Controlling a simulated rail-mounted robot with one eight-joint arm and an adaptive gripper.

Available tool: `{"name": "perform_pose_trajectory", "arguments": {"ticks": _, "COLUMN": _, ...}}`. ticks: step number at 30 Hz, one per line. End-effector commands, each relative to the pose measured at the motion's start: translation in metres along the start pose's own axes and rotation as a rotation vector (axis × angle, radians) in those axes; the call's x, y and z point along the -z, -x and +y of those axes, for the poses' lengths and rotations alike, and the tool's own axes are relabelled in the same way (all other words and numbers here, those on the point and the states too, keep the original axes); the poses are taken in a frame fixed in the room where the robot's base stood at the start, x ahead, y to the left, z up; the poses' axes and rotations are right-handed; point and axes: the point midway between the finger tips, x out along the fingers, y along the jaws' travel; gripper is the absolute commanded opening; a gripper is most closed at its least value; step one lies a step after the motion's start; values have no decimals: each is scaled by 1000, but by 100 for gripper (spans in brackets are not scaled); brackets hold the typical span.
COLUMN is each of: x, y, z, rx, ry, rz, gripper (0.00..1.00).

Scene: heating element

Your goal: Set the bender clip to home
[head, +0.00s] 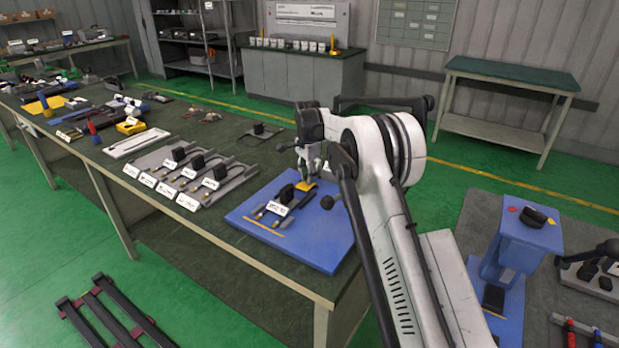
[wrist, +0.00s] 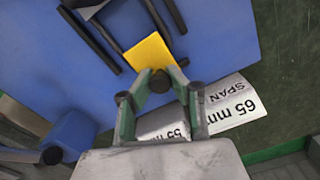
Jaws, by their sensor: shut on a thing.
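A flat yellow piece, which I take to be the bender clip, sits at my gripper's tips over the blue board in the head view (head: 304,187). In the wrist view the yellow piece (wrist: 151,53) lies just beyond the fingertips. In the wrist view my gripper (wrist: 161,78) is shut on the yellow piece's near edge, with a dark round knob between the fingers. The fingers hide that edge, and I cannot tell whether the piece touches the board.
Dark bars (wrist: 97,42) lie beside the yellow piece. A black block and a white label (head: 278,208) stand left of it on the board. Grey trays with black blocks and span labels (head: 187,202) are further left. The board's front right is clear.

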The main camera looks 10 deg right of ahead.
Motion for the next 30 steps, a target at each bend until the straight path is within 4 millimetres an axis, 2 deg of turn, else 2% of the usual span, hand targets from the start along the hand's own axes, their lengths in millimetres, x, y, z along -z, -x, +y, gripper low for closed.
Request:
{"name": "perform_pose_trajectory", "arguments": {"ticks": 4, "x": -4, "y": -1, "z": 1, "rx": -7, "ry": 2, "rz": -6, "gripper": 0}}
{"name": "perform_pose_trajectory", "arguments": {"ticks": 5, "x": -4, "y": -1, "z": 1, "rx": -7, "ry": 2, "rz": -6, "gripper": 17}}
{"name": "perform_pose_trajectory", "arguments": {"ticks": 10, "x": -3, "y": -1, "z": 1, "rx": -6, "ry": 2, "rz": -5, "gripper": 38}}
{"name": "perform_pose_trajectory", "arguments": {"ticks": 20, "x": -2, "y": 3, "z": 1, "rx": -4, "ry": 1, "rz": -3, "gripper": 38}}
{"name": "perform_pose_trajectory", "arguments": {"ticks": 23, "x": -2, "y": 14, "z": 1, "rx": -4, "ry": 1, "rz": -3, "gripper": 38}}
{"name": "perform_pose_trajectory", "arguments": {"ticks": 30, "x": -2, "y": 60, "z": 1, "rx": -5, "ry": 2, "rz": -4, "gripper": 38}}
